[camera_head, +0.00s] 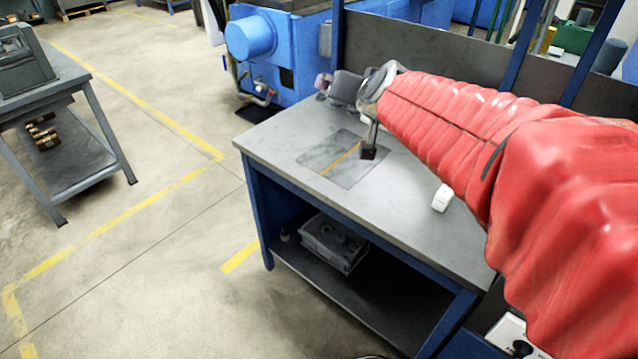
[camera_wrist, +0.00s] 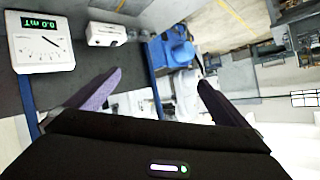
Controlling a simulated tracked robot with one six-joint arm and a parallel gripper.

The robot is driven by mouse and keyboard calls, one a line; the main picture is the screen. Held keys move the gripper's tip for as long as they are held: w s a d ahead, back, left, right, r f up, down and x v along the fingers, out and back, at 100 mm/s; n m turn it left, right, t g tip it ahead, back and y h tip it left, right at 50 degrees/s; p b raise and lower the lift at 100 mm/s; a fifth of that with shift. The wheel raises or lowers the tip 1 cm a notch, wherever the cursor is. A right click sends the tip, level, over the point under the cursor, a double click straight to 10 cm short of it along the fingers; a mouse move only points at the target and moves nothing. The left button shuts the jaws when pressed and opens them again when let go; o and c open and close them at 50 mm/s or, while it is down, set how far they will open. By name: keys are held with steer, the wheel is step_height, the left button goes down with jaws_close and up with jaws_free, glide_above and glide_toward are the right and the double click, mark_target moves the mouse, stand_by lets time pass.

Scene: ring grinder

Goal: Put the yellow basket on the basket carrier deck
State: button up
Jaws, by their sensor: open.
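I cannot make out the yellow basket or the basket carrier deck in either view. My red-sleeved arm reaches from the right across the grey workbench in the head view. My gripper (camera_head: 326,82) is at its far end, above the bench's back part, with a dark body and a purplish finger showing. In the wrist view my gripper (camera_wrist: 160,77) shows two purple fingers spread wide apart, with nothing held between them.
The workbench (camera_head: 270,141) carries a dark plate, a rod with a dark foot (camera_head: 369,152) and a small white block (camera_head: 442,198). A grey crate (camera_head: 334,243) sits on its lower shelf. A blue machine (camera_head: 285,45) stands behind. Open floor lies left, before another table (camera_head: 88,77).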

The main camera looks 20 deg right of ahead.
steer(key=s+a+f+n+g+y, duration=0.1)
steer(key=s+a+f+n+y, duration=0.15)
steer(key=s+a, duration=0.4)
steer(key=s+a+f+n+g, duration=0.2)
steer(key=s+f, duration=0.3)
steer(key=s, duration=0.4)
steer(key=s+a+f+n+g, duration=0.2)
steer(key=s+a+f+g, duration=0.2)
steer(key=s, duration=0.5)
steer(key=shift+s+f, duration=0.4)
steer(key=shift+f, duration=0.25)
